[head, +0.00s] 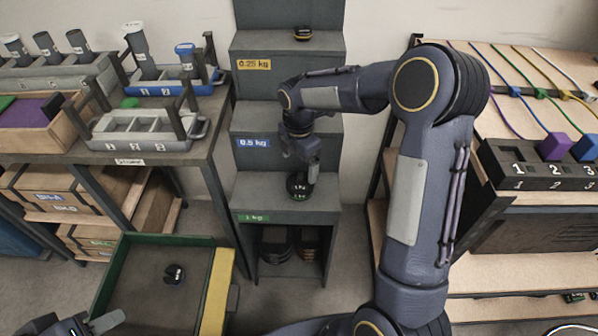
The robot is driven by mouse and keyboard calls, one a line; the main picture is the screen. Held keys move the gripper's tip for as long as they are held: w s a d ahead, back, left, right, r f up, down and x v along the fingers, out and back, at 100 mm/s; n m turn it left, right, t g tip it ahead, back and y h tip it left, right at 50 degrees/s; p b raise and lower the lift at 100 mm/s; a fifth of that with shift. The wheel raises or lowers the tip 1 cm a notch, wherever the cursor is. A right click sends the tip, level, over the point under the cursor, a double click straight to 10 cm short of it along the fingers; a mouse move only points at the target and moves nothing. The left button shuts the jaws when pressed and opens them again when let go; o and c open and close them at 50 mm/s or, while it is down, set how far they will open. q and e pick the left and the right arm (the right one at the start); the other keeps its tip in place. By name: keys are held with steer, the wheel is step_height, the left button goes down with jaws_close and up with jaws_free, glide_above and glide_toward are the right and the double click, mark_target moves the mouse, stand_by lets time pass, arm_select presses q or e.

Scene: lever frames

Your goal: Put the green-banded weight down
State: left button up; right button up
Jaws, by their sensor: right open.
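The green-banded weight (299,186) is a dark, round weight with white marks and a thin green line near its base. It appears to stand upright on the step with the green "1 kg" label (253,218). My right gripper (305,172) points down at the top of the weight, with its jaws open; whether the fingers touch it is too small to tell. My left gripper (103,322) is only partly in view at the bottom left corner, and its jaw state is unclear.
Steps labelled "0.5 kg" (254,142) and "0.25 kg" (254,65) rise behind; a yellow-banded weight (303,33) stands on top. Dark discs (277,248) lie below the 1 kg step. A green-walled tray (112,273) holds another dark weight (174,274). Workbenches flank both sides.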

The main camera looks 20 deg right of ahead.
steer(key=s+d+r+m+t+y, duration=0.1)
steer(key=s+r+m, duration=0.5)
steer(key=s+r, duration=0.3)
steer(key=s+a+r+m+t+y, duration=0.1)
steer(key=s+a+m+t, duration=0.1)
steer(key=s+m, duration=0.6)
steer(key=s+a+r+m+t+y, duration=0.1)
steer(key=s+a+m+t, duration=0.1)
steer(key=s+m, duration=0.6)
steer(key=shift+s+a+t+y, duration=0.15)
steer(key=shift+s+t+y, duration=0.2)
steer(key=shift+s, duration=0.6)
steer(key=shift+r, duration=0.1)
step_height(320, 180, up, 13)
steer(key=p, duration=1.3)
steer(key=shift+c, duration=0.2)
